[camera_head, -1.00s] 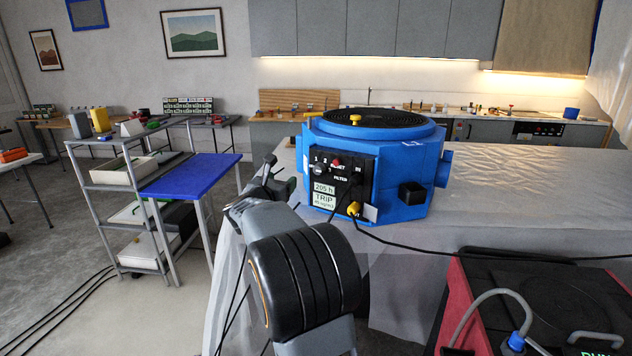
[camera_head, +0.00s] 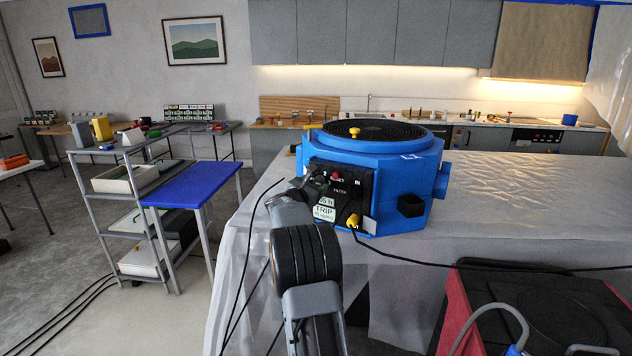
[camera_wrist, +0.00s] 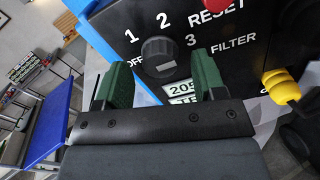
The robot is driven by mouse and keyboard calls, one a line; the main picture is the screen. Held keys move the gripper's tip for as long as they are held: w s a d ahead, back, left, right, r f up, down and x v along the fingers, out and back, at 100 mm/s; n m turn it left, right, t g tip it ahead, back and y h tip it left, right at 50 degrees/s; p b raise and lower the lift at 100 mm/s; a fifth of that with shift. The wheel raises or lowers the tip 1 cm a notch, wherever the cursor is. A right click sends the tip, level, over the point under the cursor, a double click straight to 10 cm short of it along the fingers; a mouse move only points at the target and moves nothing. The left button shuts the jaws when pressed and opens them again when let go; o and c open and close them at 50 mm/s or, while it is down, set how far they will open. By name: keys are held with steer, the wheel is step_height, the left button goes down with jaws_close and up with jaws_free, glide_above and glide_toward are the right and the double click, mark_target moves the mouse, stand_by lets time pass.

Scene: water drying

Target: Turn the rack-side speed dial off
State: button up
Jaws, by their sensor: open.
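The blue octagonal machine (camera_head: 388,190) with a round black top grille stands on the sheet-covered counter. Its black panel (camera_head: 362,190) faces me. In the wrist view the dark round dial (camera_wrist: 158,48) sits among the labels OFF, 1, 2 and 3. A pale mark shows near its lower edge; I cannot tell its setting surely. My gripper (camera_wrist: 160,65) is open, with one green finger on each side of the dial. I cannot tell whether they touch it. In the head view my gripper (camera_head: 316,184) is at the panel and hides the dial.
A red button (camera_wrist: 217,6) is above right of the dial, and a yellow connector (camera_wrist: 281,86) with a black cable is on the right. A grey rack (camera_head: 105,200) with a blue board (camera_head: 195,184) stands left. A red-sided unit (camera_head: 465,310) stands front right.

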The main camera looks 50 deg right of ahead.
steer(key=shift+w+d, duration=0.15)
steer(key=shift+d, duration=0.5)
steer(key=c, duration=0.9)
steer(key=shift+c, duration=0.2)
